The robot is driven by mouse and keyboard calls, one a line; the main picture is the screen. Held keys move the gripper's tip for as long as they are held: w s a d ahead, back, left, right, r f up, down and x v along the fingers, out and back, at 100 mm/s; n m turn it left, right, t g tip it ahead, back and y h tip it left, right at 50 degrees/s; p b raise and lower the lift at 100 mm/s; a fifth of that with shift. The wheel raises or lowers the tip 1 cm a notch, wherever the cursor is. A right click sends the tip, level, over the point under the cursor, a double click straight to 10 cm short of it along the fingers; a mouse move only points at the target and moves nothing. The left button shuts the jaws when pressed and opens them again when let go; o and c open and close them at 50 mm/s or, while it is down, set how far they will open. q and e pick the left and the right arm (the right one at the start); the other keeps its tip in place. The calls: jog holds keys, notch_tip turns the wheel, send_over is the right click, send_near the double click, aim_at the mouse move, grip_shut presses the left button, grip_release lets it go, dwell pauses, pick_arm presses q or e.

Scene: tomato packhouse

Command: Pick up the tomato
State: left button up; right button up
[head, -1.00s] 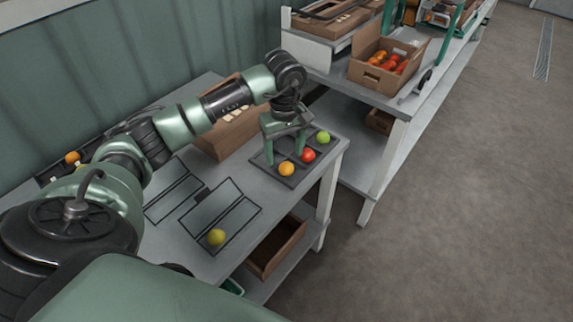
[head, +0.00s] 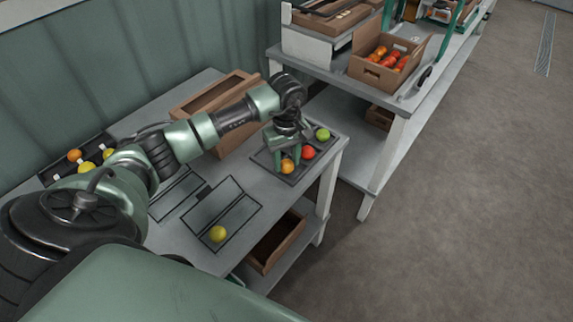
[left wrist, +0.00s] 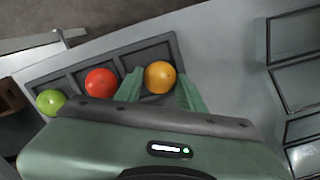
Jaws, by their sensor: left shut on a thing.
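An orange tomato (head: 287,167) is at the near end of a dark sectioned tray (head: 262,159) on the bench. It also shows in the left wrist view (left wrist: 160,76). My left gripper (head: 290,160) is shut on it, one green finger on each side. I cannot tell whether the tomato touches the tray floor. A red tomato (head: 308,152) and a green tomato (head: 322,134) sit beside it in the same tray. A yellow tomato (head: 217,233) lies alone on a dark outlined panel nearer me. My right gripper is not in view.
A long cardboard box (head: 213,93) stands behind my left arm. A dark tray (head: 99,141) with orange and yellow tomatoes is at the far left. A carton (head: 362,70) of red tomatoes is on the second bench. Floor to the right is clear.

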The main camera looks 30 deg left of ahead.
aim_at(287, 162)
pick_arm(q)
jog(key=shift+r, duration=0.1)
jog(key=shift+w+r, duration=0.1)
jog(key=shift+r, duration=0.5)
notch_tip(287, 162, up, 18)
jog(key=b, duration=0.2)
jog(key=s+d+f+m, duration=0.3)
jog(key=s+d+m, duration=0.3)
jog(key=s, duration=0.1)
jog(key=s+d+f+m, duration=0.4)
jog(key=s+d+m, duration=0.1)
jog(key=s+d, duration=0.2)
jog(key=shift+s+d+f+m, duration=0.3)
jog(key=shift+s+m, duration=0.1)
jog(key=shift+s, duration=0.15)
jog(key=shift+w, duration=0.1)
